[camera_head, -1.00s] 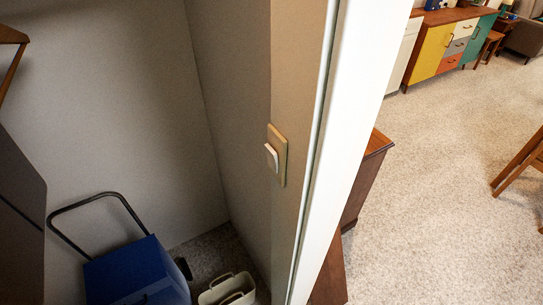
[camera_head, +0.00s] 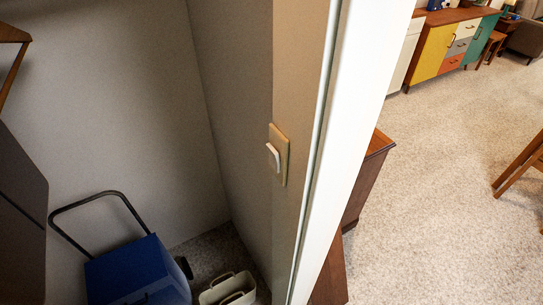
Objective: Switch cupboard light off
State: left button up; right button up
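A light switch (camera_head: 273,157) with a pale rocker on a beige plate (camera_head: 284,146) is fixed to the cupboard's inner side wall, just left of the white door frame. The rocker stands out tilted from the plate. Neither of my grippers is in view, and nothing touches the switch.
The white door frame (camera_head: 347,150) runs steeply down the middle. Inside the cupboard stand a blue wheeled box (camera_head: 135,272) with a black handle and a cream caddy (camera_head: 228,290). Outside are a brown wooden cabinet (camera_head: 366,180), a colourful sideboard (camera_head: 440,45) and open carpet (camera_head: 440,190).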

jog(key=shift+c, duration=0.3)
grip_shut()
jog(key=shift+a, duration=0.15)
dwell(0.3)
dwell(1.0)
